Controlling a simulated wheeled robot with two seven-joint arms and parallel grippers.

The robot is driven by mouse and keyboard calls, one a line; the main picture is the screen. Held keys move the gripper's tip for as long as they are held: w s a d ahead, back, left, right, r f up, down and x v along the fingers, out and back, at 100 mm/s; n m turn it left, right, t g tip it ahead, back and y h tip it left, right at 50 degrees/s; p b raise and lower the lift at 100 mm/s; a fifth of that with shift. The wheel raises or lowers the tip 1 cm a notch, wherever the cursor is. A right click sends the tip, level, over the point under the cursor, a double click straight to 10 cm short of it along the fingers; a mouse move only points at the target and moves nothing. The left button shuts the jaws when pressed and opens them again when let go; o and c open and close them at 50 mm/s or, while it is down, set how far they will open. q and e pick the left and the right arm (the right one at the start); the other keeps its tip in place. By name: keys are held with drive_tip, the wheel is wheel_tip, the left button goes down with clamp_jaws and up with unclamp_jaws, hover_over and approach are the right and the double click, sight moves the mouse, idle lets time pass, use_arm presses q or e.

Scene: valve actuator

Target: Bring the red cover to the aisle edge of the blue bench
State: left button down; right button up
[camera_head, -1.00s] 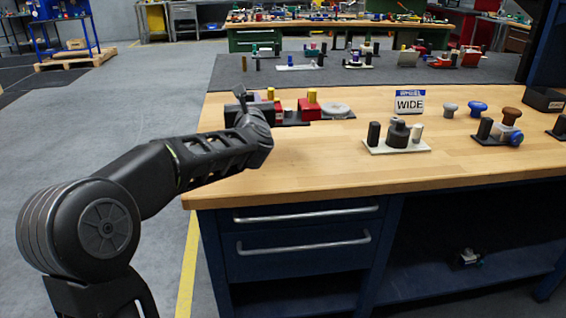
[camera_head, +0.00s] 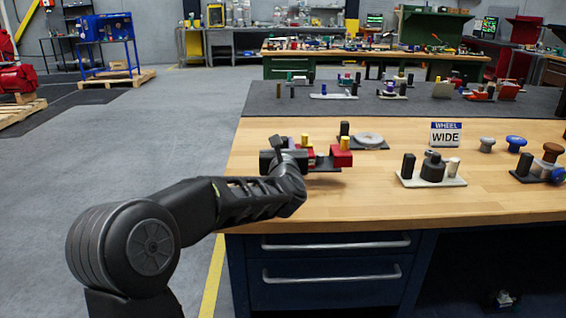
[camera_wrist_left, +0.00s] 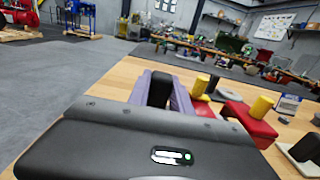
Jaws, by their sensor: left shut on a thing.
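The red cover (camera_head: 341,158), with yellow posts on it, is at the left part of the wooden top of the blue bench (camera_head: 330,200). In the left wrist view a red part of the cover (camera_wrist_left: 250,124) shows right of the dark gripper body. My right gripper is not in view.
A dark plate with a pale disc (camera_head: 368,139) and black post stands just behind the cover. A WIDE sign (camera_head: 445,134), a pale plate with dark posts (camera_head: 432,178) and knobs (camera_head: 516,143) stand to the right. The bench's front strip is clear.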

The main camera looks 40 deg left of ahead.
use_arm(q)
drive_tip(key=shift+f, duration=2.4)
drive_tip(key=shift+f+b, duration=0.2)
drive_tip(key=shift+b, duration=0.35)
drive_tip(key=c, duration=1.2)
unclamp_jaws()
drive_tip(key=shift+o, duration=0.2)
drive_tip(key=shift+r+p, duration=0.25)
drive_tip(key=shift+p, duration=0.2)
drive_tip(key=b+v, duration=0.1)
drive_tip(key=v, duration=1.1)
drive_tip(key=shift+f, duration=0.15)
